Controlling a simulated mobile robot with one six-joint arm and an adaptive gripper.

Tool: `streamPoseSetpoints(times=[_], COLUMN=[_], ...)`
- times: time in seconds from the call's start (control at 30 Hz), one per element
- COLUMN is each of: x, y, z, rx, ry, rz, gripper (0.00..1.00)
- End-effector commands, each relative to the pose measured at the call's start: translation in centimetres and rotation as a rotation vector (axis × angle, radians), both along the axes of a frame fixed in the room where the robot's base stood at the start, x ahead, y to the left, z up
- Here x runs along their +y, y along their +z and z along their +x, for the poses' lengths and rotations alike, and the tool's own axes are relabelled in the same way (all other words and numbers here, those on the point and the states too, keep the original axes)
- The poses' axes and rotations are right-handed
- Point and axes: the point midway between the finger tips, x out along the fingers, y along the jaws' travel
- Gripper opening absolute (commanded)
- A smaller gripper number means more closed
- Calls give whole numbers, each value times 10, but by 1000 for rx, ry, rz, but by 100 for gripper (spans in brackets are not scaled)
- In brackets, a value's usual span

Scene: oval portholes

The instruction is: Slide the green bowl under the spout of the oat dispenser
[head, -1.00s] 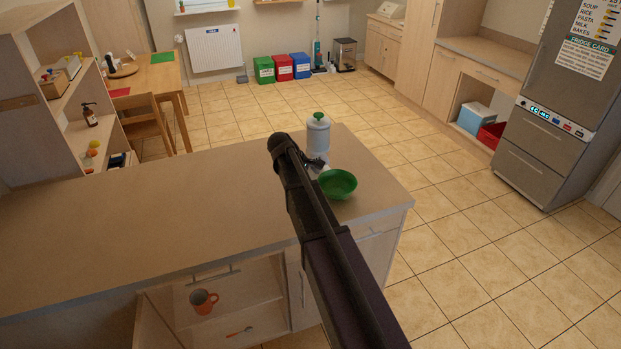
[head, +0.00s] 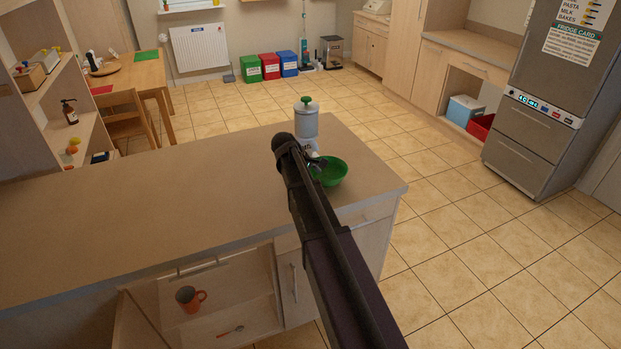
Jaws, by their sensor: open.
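The green bowl (head: 331,174) sits on the counter near its right end, just in front of the oat dispenser. The oat dispenser (head: 306,122) is a white canister with a green knob on top, standing at the back of the counter. Its spout and base are mostly hidden behind my arm and gripper. My gripper (head: 318,164) is open at the bowl's left rim, partly hidden by my arm. I cannot tell whether it touches the bowl.
The counter (head: 150,215) is clear to the left of my arm. Its right edge (head: 403,188) is close to the bowl. Below, an open shelf holds an orange mug (head: 190,299) and a spoon (head: 230,330). Open tiled floor lies to the right.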

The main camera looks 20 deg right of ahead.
Motion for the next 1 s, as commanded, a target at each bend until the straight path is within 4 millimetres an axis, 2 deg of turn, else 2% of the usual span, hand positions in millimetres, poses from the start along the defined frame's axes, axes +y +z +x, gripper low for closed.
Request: streamPoseSetpoints(times=[0.1, 0.4, 0.9, 0.97, 1.0], x=[-6, -17, -21, -21, -21], y=[-13, -29, -32, -32, -32], z=[0, 1, 1, 1, 1], rx=[-1, 1, 0, 0, 0], ry=[-1, 1, 0, 0, 0], rz=[0, 0, 0, 0, 0], gripper=[62, 62, 62, 47, 35])
